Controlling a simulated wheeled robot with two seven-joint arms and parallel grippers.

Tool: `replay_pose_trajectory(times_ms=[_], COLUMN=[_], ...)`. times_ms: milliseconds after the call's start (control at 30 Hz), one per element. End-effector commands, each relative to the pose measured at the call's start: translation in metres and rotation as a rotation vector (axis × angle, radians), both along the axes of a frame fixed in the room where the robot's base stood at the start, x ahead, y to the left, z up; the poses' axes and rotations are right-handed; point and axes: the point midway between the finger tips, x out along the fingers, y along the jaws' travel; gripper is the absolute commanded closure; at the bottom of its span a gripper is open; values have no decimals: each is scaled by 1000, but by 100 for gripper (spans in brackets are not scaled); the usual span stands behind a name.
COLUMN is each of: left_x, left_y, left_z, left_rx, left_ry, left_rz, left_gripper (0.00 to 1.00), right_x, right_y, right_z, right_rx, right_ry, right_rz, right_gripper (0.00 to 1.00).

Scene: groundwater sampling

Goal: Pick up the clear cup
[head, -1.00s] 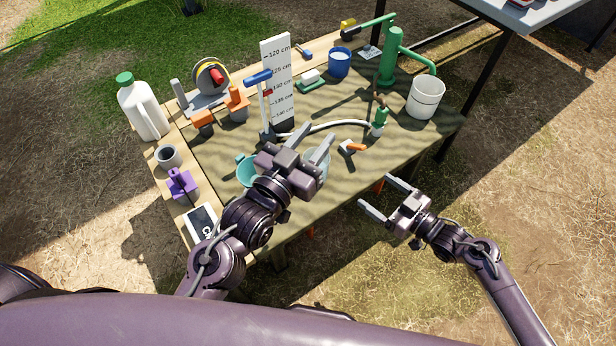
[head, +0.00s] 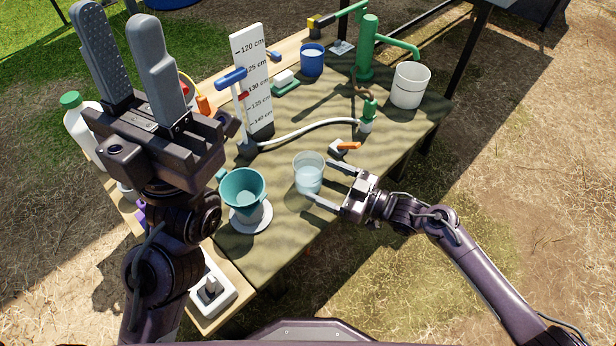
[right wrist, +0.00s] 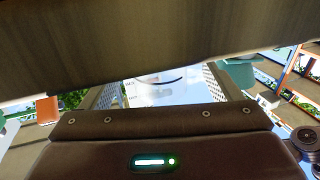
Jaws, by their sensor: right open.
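The clear cup (head: 309,178) stands upright near the table's front edge and looks partly filled with water. My right gripper (head: 317,180) is open, with one finger on the far side of the cup and one on the near side. I cannot tell whether the fingers touch it. In the right wrist view, the two finger pads (right wrist: 222,106) are apart, with a pale, see-through area and a dark curved line between them. My left gripper (head: 118,25) is raised at the upper left, close to the head camera, open and empty.
A teal funnel (head: 243,188) on a stand is left of the cup. The measuring board (head: 252,80), blue cup (head: 312,60), green pump (head: 367,48) and white bucket (head: 410,86) are farther back.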

Motion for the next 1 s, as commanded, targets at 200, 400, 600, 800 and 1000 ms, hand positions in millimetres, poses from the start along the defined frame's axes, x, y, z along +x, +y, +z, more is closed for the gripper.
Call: replay_pose_trajectory(times_ms=[200,400,600,800,1000], left_x=[-1,0,0,0,0], left_y=[-1,-1,-1,-1,0], left_z=[-9,-7,-7,-7,-7], left_rx=[2,4,4,3,2], left_ry=[-22,-21,-21,-21,-22], left_rz=[1,1,1,2,2], left_gripper=[64,64,64,64,64], right_x=[16,18,17,17,17], right_y=[28,30,30,30,30], right_z=[-5,-3,-4,-4,-3], right_rx=[2,0,1,1,1], right_ry=[-2,-1,0,0,-2], right_rz=[-1,-1,-1,-1,-1], right_gripper=[16,16,36,63,66])
